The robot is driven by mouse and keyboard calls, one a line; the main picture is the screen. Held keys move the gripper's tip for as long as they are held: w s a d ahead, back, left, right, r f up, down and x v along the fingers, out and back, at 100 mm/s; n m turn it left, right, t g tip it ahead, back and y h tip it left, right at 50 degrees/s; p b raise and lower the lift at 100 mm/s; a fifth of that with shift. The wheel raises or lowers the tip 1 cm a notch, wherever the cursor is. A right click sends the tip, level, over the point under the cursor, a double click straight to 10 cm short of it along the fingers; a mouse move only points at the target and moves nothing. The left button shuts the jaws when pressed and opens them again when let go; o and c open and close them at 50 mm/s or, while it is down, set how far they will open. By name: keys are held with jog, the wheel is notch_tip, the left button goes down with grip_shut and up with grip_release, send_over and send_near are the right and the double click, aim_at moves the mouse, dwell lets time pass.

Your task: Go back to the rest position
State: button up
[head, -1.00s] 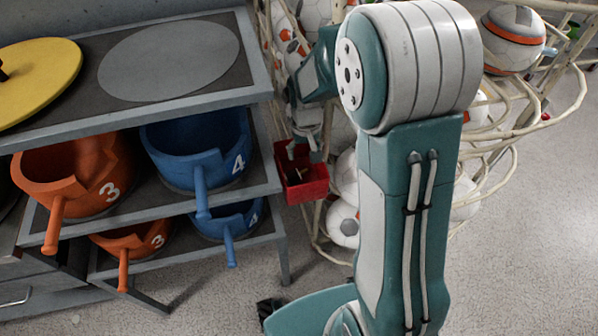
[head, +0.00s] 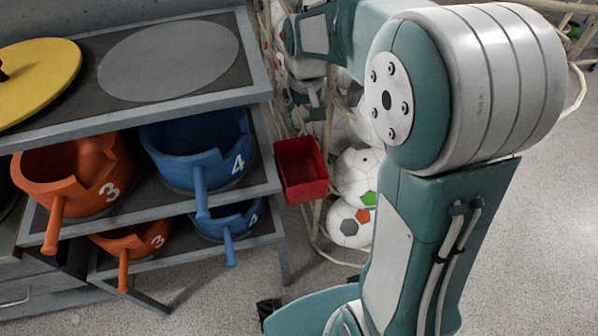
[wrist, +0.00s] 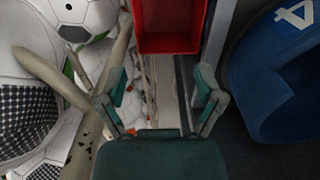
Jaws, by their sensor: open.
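My gripper (wrist: 160,92) is open in the wrist view, with its two green fingers spread apart and nothing between them. Beyond the fingertips is a red box (wrist: 168,42), cut off by the top edge. In the head view the red box (head: 302,172) hangs by the shelf's right side and looks empty. My arm fills the right half there, bent at the elbow, with the wrist reaching to the upper left. The gripper itself is small and hard to make out in that view, above the box.
A shelf unit (head: 262,85) stands at the left with orange pots (head: 75,170) and blue pots (head: 200,150). A yellow lid (head: 45,75) lies on top. A ball rack (wrist: 50,80) with several balls is close to the gripper's left side. Floor is free at the right.

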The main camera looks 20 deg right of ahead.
jog(key=shift+s, duration=0.1)
dwell(0.3)
jog(key=s+r+t, duration=0.2)
jog(key=s+r, duration=0.2)
jog(key=s, duration=0.6)
jog(key=s+r+t, duration=0.3)
jog(key=s+r, duration=0.1)
jog(key=s, duration=0.7)
jog(key=shift+r+t, duration=0.15)
jog(key=shift+t, duration=0.15)
jog(key=shift+w, duration=0.1)
